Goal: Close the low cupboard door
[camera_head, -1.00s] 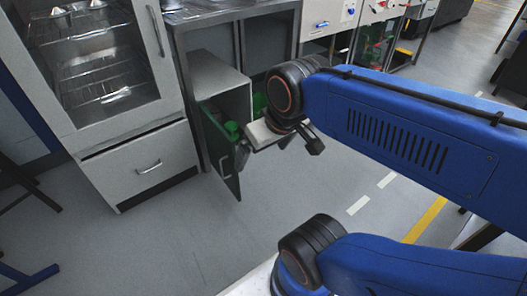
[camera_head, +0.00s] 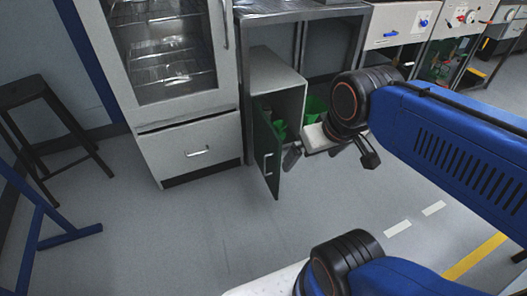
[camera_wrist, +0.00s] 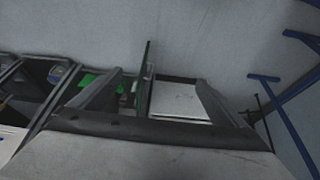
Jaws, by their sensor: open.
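The low cupboard (camera_head: 277,75) is a grey box under the metal bench. Its dark green door (camera_head: 267,155), with a pale handle, stands open and juts toward the camera. Green items (camera_head: 315,108) show in and beside the cupboard. My gripper (camera_head: 330,157) is open and empty to the right of the door, close to it in the picture; I cannot tell if they touch. In the wrist view the door (camera_wrist: 145,75) appears nearly edge-on, in the span between the two fingers of my gripper (camera_wrist: 161,80).
A glass-fronted cabinet (camera_head: 188,150) with a drawer stands left of the cupboard. A dark stool (camera_head: 30,90) and a blue frame (camera_head: 65,238) are at the left. The grey floor in front of the door is clear.

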